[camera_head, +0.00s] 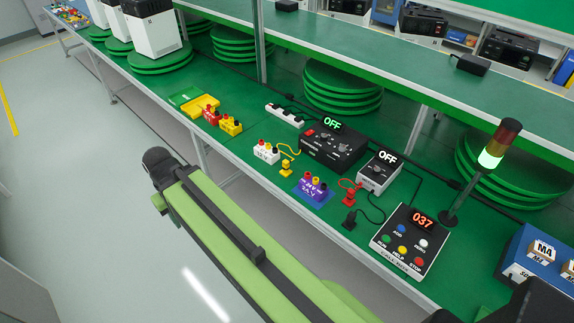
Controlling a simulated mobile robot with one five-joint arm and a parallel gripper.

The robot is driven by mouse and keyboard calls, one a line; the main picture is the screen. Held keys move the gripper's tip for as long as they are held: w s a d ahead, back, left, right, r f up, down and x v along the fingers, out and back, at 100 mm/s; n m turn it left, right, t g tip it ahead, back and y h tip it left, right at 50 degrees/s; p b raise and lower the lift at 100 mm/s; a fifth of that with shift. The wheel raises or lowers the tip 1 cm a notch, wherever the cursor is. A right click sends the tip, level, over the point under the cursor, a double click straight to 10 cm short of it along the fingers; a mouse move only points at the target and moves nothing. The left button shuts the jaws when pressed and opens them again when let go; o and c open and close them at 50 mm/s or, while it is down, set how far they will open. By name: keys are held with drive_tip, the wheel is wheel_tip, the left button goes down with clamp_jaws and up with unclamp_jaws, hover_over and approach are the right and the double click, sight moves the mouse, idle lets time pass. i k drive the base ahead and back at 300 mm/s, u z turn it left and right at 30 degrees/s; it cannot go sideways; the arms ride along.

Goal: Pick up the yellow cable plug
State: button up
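The yellow cable plug (286,168) stands on the green bench top, with a yellow cable looping up behind it. My green arm (235,235) reaches from the bottom right to the left, in front of the bench, and ends in a dark joint. I see no gripper fingers. The plug is in plain view, apart from my arm, with nothing holding it.
A red plug (349,197) and a black plug (349,221) stand to the right. A signal lamp (492,155) rises at the right.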

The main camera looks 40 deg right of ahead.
sight(286, 164)
drive_tip(key=i, duration=0.85)
drive_tip(key=u, duration=0.05)
